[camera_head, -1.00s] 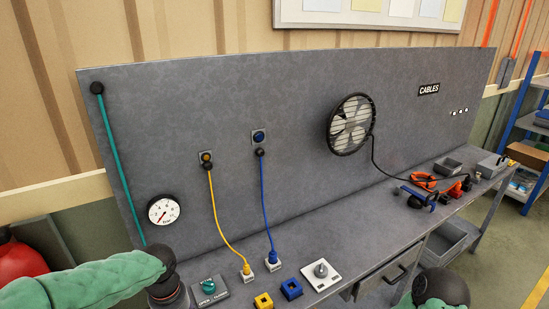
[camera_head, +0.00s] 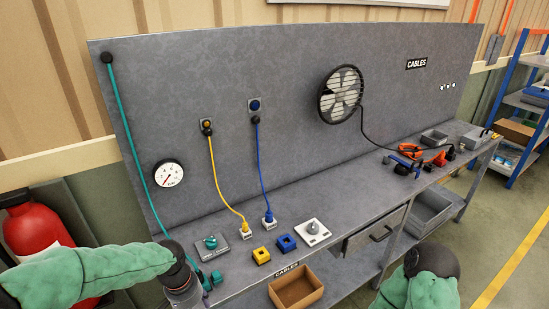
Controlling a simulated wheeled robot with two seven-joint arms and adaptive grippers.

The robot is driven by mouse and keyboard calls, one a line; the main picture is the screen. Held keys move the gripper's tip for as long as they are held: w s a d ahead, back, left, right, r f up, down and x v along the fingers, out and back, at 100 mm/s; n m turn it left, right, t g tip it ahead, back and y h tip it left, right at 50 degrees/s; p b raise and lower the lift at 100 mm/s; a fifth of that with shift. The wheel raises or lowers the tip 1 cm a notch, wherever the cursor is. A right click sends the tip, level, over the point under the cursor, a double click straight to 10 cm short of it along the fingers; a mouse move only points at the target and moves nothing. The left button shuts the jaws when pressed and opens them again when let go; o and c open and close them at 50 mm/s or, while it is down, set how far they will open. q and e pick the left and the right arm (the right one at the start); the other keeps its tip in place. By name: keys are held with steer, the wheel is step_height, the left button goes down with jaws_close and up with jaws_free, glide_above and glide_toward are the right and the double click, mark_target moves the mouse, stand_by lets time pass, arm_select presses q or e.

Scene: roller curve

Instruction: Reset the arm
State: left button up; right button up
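My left arm (camera_head: 95,268) comes in from the left in a green sleeve, ending in a dark joint and a grey link at the bottom edge. Its gripper is not in the picture. My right arm (camera_head: 425,285) shows only as a green sleeve and dark joint at the bottom right; its gripper is also out of the picture. A teal hose (camera_head: 133,150) hangs down the panel and passes behind my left arm. A teal part (camera_head: 212,280) shows on the bench just right of that arm.
The grey workbench (camera_head: 345,210) carries a valve box (camera_head: 212,244), yellow block (camera_head: 261,255), blue block (camera_head: 286,242) and a white plate with a knob (camera_head: 312,230). A cardboard box (camera_head: 297,289) sits below the front edge. A fire extinguisher (camera_head: 35,240) stands at left.

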arm_select(q)
steer(key=s+d+f+n+h+b, duration=0.1)
steer(key=s+d+f, duration=0.2)
steer(key=f, duration=0.7)
steer(key=s+d+f+n+h+b, duration=0.1)
steer(key=s+d+f, duration=0.3)
steer(key=f, duration=0.5)
steer(key=s+d+f+n, duration=0.3)
steer(key=s+d+f, duration=0.1)
steer(key=f, duration=0.6)
steer(key=shift+s+d+f+h+b, duration=0.15)
steer(key=shift+s+f+h+b, duration=0.15)
steer(key=shift+s+h+b, duration=0.1)
